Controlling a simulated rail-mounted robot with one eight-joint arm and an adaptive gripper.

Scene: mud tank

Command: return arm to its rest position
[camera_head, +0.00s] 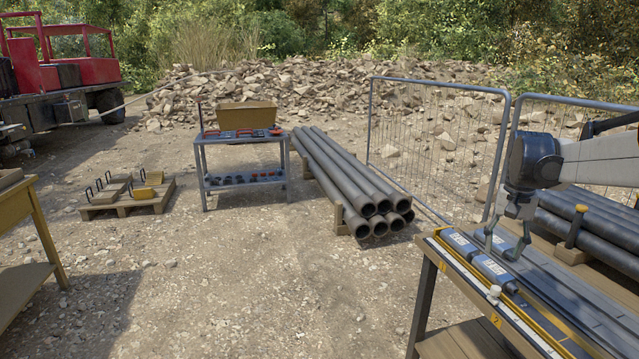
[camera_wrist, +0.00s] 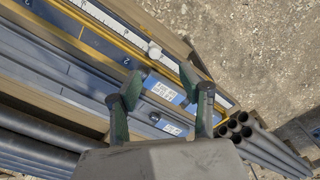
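My gripper (camera_head: 502,251) is at the right of the head view, pointing down low over a workbench (camera_head: 428,249). In the wrist view my gripper (camera_wrist: 160,80) has its two fingers spread apart, with nothing held between them. Below and between the fingers lie grey-blue pieces with white-and-blue labels (camera_wrist: 163,90). One such labelled piece (camera_head: 460,241) shows left of the fingers in the head view. I cannot tell whether the fingertips touch anything on the bench. My arm reaches in from the right edge.
A yellow-edged measuring rail (camera_head: 542,332) with a white knob (camera_head: 494,291) runs along the bench. Dark pipes (camera_head: 600,228) and a yellow-topped post (camera_head: 577,226) stand behind it. A mesh fence (camera_head: 438,140), stacked pipes (camera_head: 350,185) and a tool table (camera_head: 243,137) stand farther back. Open gravel lies left.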

